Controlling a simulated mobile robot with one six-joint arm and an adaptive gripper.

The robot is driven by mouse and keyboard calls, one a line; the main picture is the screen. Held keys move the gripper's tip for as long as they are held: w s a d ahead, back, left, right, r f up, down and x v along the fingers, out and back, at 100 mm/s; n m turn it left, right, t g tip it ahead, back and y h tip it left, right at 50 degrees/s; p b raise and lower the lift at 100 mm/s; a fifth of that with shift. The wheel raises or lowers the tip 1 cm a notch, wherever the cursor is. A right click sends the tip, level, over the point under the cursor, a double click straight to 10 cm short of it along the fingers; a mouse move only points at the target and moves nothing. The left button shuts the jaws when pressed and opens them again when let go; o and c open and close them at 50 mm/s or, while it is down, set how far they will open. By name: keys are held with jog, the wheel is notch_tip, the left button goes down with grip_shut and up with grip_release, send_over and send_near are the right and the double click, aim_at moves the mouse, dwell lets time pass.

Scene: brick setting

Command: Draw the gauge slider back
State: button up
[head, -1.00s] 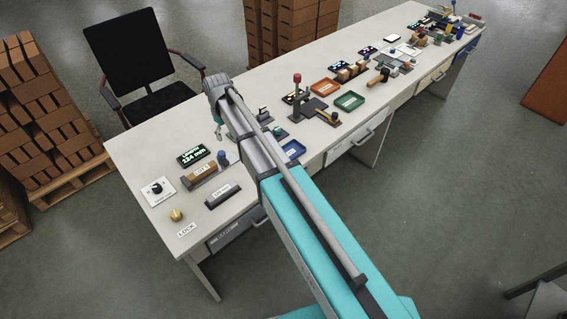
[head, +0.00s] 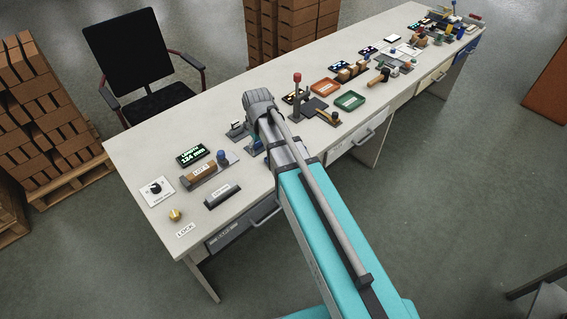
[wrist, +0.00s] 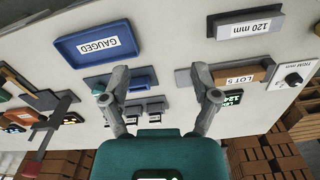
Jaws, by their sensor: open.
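The gauge in the head view is a grey rail (head: 190,184) holding a brown block labelled LOT (head: 203,170). Its slider, with a blue knob (head: 221,155), stands at the block's right end. The green display (head: 192,155) behind it reads length 124 mm. In the wrist view, turned over, the LOT 5 block (wrist: 238,75) is right of my gripper (wrist: 160,90). My gripper is open and empty, its fingers wide apart. The right finger overlaps the slider's end of the gauge, so the knob is hidden there. In the head view my arm mostly hides the gripper.
A dark 120 mm block (head: 222,196) lies in front of the gauge. A dial plate (head: 157,190) and yellow knob (head: 175,215) are left. The blue GAUGED tray (wrist: 95,43) and a grey-blue piece on a dark plate (wrist: 140,82) are nearby. Several stations fill the desk's right.

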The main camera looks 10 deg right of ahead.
jog(key=s+d+m, duration=0.2)
jog(key=s+d, duration=0.4)
jog(key=s, duration=0.1)
jog(key=shift+f+b, duration=0.4)
jog(key=shift+a, duration=0.1)
notch_tip(320, 180, up, 2)
jog(key=r+n+p, duration=0.1)
jog(key=n+p, duration=0.2)
jog(key=n, duration=0.4)
send_over(221, 152)
jog(key=shift+a+f, duration=0.1)
jog(key=shift+f, duration=0.15)
jog(key=shift+f+b, duration=0.15)
jog(key=shift+b, duration=0.25)
notch_tip(221, 152, down, 13)
jog(key=b, duration=1.3)
jog(key=shift+f, duration=0.2)
